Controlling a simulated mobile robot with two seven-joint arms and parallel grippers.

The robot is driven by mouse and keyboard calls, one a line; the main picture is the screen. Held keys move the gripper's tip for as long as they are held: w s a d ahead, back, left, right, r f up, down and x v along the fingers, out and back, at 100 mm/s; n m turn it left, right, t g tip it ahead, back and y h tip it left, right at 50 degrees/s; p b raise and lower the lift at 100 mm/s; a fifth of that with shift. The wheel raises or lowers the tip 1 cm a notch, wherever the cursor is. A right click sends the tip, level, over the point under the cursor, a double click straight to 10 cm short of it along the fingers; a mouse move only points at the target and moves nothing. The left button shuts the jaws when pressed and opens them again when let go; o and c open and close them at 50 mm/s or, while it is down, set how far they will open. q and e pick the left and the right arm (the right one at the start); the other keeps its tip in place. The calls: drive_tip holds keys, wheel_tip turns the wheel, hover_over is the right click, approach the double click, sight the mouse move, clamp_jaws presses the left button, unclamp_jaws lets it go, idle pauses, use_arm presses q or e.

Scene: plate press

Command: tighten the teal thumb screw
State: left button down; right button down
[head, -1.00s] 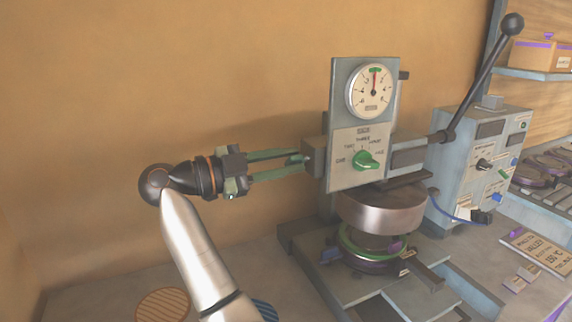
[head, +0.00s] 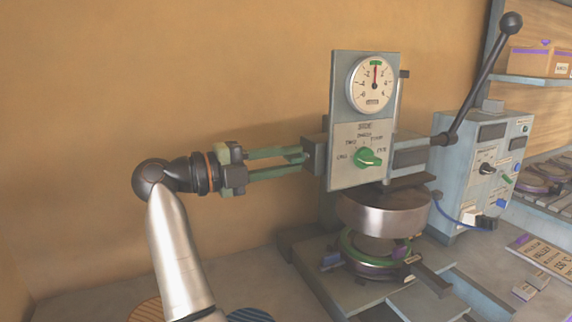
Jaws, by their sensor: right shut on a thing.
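The press head (head: 346,185) is a grey upright plate with a round gauge (head: 371,85) and a green knob (head: 367,158) on a lettered panel. The gauge needle points up at the green mark. My right gripper (head: 303,157) reaches in from the left, its long green fingers level and its tips against the block on the left side of the head. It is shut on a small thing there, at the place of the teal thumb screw. The screw itself is hidden by the fingertips. My left gripper is not in view.
A long black-knobbed lever (head: 483,75) rises at the right. Under the head are a metal cylinder (head: 383,215) and a green ring (head: 352,246). A control box (head: 487,150) with a blue cable stands at the right. Open wall lies behind my arm.

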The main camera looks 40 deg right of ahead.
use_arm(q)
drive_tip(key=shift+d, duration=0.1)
use_arm(e)
drive_tip(key=shift+m, duration=0.3)
drive_tip(key=c, duration=0.9)
unclamp_jaws()
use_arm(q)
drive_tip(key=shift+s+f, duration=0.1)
use_arm(e)
drive_tip(key=shift+a, duration=0.2)
use_arm(q)
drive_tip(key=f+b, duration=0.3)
drive_tip(key=b, duration=0.2)
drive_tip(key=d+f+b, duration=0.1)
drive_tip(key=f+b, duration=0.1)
drive_tip(key=b, duration=0.1)
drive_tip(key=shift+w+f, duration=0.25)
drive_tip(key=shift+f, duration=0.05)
use_arm(e)
drive_tip(key=v, duration=1.2)
